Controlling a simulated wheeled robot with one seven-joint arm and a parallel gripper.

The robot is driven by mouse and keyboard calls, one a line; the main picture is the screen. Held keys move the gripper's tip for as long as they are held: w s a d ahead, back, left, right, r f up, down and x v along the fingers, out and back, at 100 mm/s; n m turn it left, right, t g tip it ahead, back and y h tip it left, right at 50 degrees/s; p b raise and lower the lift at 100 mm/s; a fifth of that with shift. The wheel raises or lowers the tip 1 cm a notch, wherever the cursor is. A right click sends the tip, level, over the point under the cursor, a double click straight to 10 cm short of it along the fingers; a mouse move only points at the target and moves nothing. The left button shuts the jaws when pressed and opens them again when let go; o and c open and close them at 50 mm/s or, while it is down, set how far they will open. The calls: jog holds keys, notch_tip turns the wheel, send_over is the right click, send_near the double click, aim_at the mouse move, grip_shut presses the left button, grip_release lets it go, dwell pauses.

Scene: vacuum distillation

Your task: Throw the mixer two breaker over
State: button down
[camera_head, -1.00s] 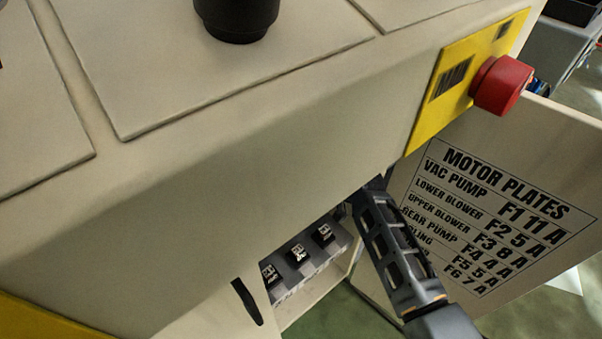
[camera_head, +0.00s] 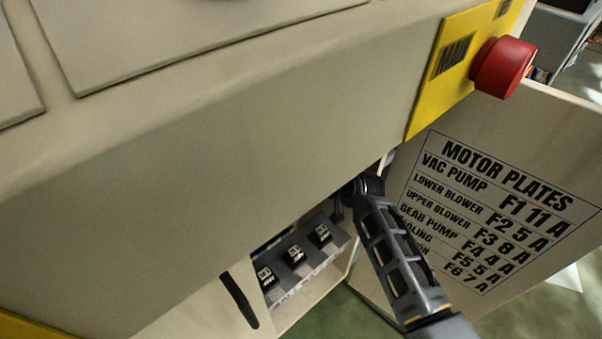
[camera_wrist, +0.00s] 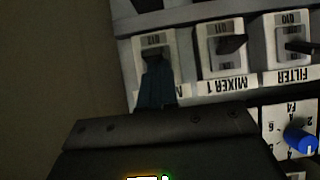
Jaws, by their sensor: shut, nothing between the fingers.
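In the wrist view the breakers appear upside down. My gripper (camera_wrist: 157,82) is shut, its dark fingers at the lever of the leftmost breaker (camera_wrist: 144,42), left of the one marked MIXER 1 (camera_wrist: 224,85). Its lever and name label are hidden behind the fingers, so I cannot read the name or tell the lever's position. The fingertips look close to or touching the breaker's face. The MIXER 1 breaker has a dark lever (camera_wrist: 231,44). In the head view my arm reaches into the open cabinet and the fingertips are hidden.
The FILTER breaker (camera_wrist: 298,45) is further right, with a blue knob (camera_wrist: 298,138) below it. In the head view, several black switches (camera_head: 295,254) sit low in the cabinet. The open door (camera_head: 480,205) and red button (camera_head: 502,67) are close on the right.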

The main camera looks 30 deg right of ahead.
jog(key=shift+r, duration=0.15)
jog(key=v, duration=0.7)
jog(key=shift+s+p, duration=0.35)
jog(key=shift+d+r, duration=0.1)
jog(key=shift+r, duration=0.05)
